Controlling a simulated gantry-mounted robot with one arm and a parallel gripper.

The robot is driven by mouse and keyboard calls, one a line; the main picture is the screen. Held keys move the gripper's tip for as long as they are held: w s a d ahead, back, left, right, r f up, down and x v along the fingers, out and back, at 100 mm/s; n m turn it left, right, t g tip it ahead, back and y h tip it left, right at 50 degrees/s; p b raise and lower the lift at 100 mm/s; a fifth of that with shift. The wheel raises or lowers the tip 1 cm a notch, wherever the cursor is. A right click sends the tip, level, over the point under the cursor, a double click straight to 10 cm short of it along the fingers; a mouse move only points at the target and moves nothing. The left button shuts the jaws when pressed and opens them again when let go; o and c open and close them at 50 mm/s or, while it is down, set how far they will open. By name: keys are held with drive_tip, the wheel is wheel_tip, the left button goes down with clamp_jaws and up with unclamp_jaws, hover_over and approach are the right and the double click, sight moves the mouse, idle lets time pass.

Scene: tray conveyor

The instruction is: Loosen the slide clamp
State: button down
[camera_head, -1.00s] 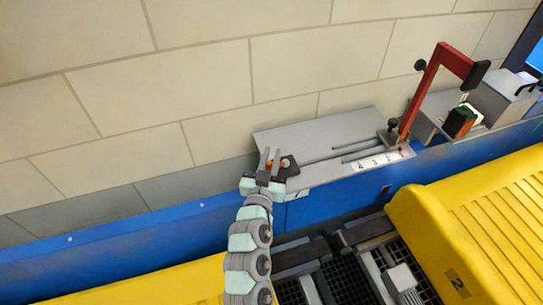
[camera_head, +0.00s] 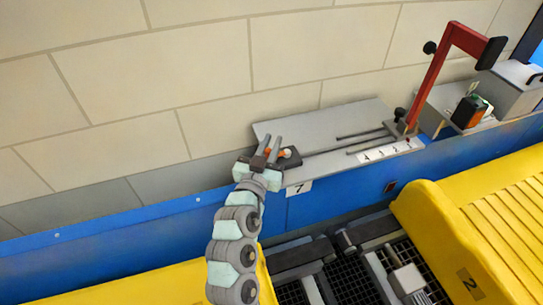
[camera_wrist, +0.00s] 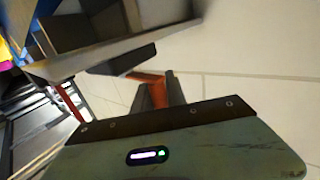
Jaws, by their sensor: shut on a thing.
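The slide clamp is a dark block (camera_head: 291,157) with an orange-red lever (camera_head: 268,150), at the left end of the grey slotted plate. My gripper (camera_head: 269,147) is at the block's left side, shut on the lever. In the wrist view the lever (camera_wrist: 148,78) runs from the dark block (camera_wrist: 122,60) to my dark fingers (camera_wrist: 162,92). The fingers hide part of the lever, and I cannot tell how far it is turned.
The grey plate (camera_head: 325,122) has two slots and a number strip (camera_head: 388,150). A blue rail (camera_head: 340,199) and yellow covers (camera_head: 490,235) lie in front.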

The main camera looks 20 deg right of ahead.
drive_tip(key=b, duration=0.3)
drive_tip(key=shift+w+f+m+g+h, duration=0.15)
drive_tip(key=shift+f+m+g+h, duration=0.15)
drive_tip(key=shift+f, duration=0.1)
drive_tip(key=g+h+b, duration=0.1)
drive_tip(key=b, duration=0.3)
drive_tip(key=shift+w+m, duration=0.1)
drive_tip(key=shift+m, duration=0.3)
drive_tip(key=shift+d+r+m+g+h+b, duration=0.2)
drive_tip(key=shift+r+m+g+h+b, duration=0.15)
drive_tip(key=shift+b, duration=0.4)
drive_tip(key=c, duration=1.3)
unclamp_jaws()
drive_tip(key=shift+c, duration=0.2)
drive_tip(key=v, duration=1.1)
